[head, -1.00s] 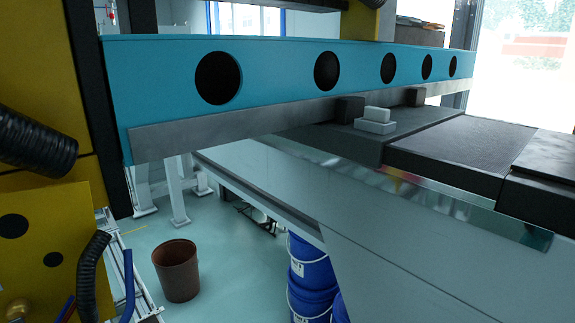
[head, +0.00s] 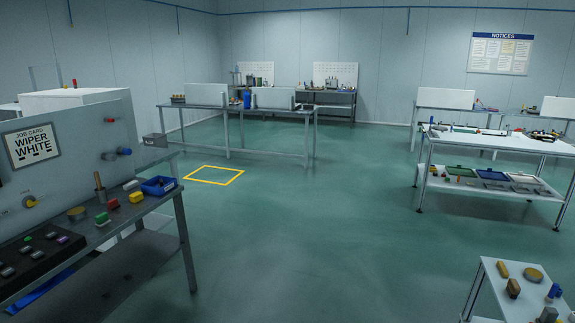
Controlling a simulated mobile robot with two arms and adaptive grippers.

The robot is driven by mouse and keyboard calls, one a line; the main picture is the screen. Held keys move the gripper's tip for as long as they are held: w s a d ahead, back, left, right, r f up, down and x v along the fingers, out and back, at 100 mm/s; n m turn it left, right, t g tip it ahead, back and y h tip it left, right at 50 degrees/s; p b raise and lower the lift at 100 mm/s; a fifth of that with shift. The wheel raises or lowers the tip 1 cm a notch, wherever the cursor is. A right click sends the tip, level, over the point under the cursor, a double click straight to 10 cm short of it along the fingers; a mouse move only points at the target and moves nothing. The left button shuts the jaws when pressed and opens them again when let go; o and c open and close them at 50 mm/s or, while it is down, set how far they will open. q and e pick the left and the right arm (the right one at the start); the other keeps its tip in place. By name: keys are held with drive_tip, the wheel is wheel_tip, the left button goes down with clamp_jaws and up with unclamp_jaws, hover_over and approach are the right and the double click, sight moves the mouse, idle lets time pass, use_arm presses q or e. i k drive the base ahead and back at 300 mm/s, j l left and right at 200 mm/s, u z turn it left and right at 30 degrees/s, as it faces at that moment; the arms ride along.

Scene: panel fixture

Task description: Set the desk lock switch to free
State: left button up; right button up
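An upright grey panel (head: 60,175) stands on a desk (head: 150,205) at the left edge of the head view. A yellow rotary knob (head: 29,201) sits low on the panel with small marks around it, too small to read. A black button box (head: 40,258) lies in front of the panel. I cannot tell which control is the desk lock switch, or its setting. Neither of my grippers is in view.
A sign (head: 31,145) on the panel reads "WIPER WHITE". Small blocks and a blue bin (head: 158,186) lie on the desk. A small table (head: 490,300) stands lower right, a workbench (head: 490,145) at right. The floor (head: 320,235) between is clear.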

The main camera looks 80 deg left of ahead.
sight(30, 204)
drive_tip(key=u, duration=4.35)
